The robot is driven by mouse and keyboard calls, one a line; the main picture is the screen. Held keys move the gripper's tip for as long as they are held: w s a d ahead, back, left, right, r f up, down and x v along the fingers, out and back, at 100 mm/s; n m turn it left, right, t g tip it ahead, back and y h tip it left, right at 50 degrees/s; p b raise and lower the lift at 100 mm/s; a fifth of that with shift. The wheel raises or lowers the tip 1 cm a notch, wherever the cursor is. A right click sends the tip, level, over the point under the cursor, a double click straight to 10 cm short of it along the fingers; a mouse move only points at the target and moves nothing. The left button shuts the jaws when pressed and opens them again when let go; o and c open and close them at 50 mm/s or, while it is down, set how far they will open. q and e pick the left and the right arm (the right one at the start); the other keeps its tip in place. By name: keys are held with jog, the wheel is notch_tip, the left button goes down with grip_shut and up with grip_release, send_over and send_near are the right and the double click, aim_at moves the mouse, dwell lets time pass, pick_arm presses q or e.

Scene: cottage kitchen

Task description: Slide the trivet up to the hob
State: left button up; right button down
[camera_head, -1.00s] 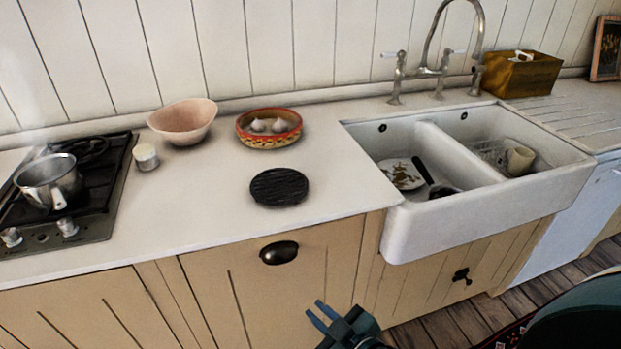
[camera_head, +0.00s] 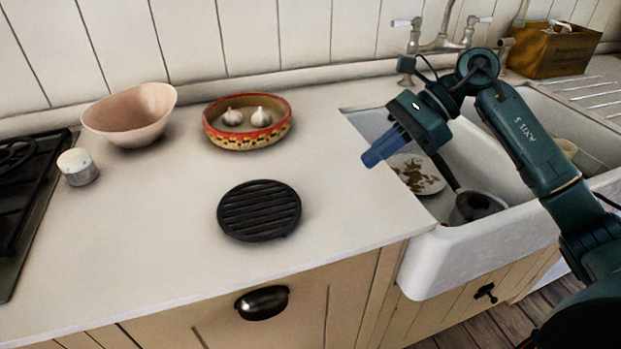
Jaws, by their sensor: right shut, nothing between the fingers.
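The trivet (camera_head: 259,211) is a round, black, ridged disc. It lies flat on the white worktop, between the hob and the sink. The hob (camera_head: 22,190) is dark with a metal edge and is cut off by the left side of the view. My right gripper (camera_head: 372,158) is shut and empty. It hangs above the worktop near the sink's left edge, to the right of the trivet and apart from it. My left gripper is not in view.
A small white-topped pot (camera_head: 77,168) stands beside the hob. A pink bowl (camera_head: 131,116) and a patterned dish (camera_head: 247,124) with garlic stand behind the trivet. The sink (camera_head: 480,240) holds a plate (camera_head: 418,176) and a pan (camera_head: 478,207). The worktop (camera_head: 150,235) left of the trivet is clear.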

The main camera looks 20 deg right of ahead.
jog(key=shift+w+d+f+h, duration=0.15)
jog(key=shift+d+f+h, duration=0.25)
jog(key=shift+d, duration=0.1)
jog(key=p, duration=0.1)
send_near(318, 209)
jog(key=x, duration=0.4)
jog(key=shift+a+f, duration=0.1)
jog(key=shift+f, duration=0.35)
jog(key=a+p, duration=0.1)
jog(key=a, duration=0.1)
jog(key=shift+a+r, duration=0.1)
jog(key=shift+a, duration=0.2)
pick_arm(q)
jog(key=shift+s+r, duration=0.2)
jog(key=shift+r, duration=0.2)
pick_arm(e)
jog(key=shift+w+a, duration=0.15)
jog(key=shift+a, duration=0.55)
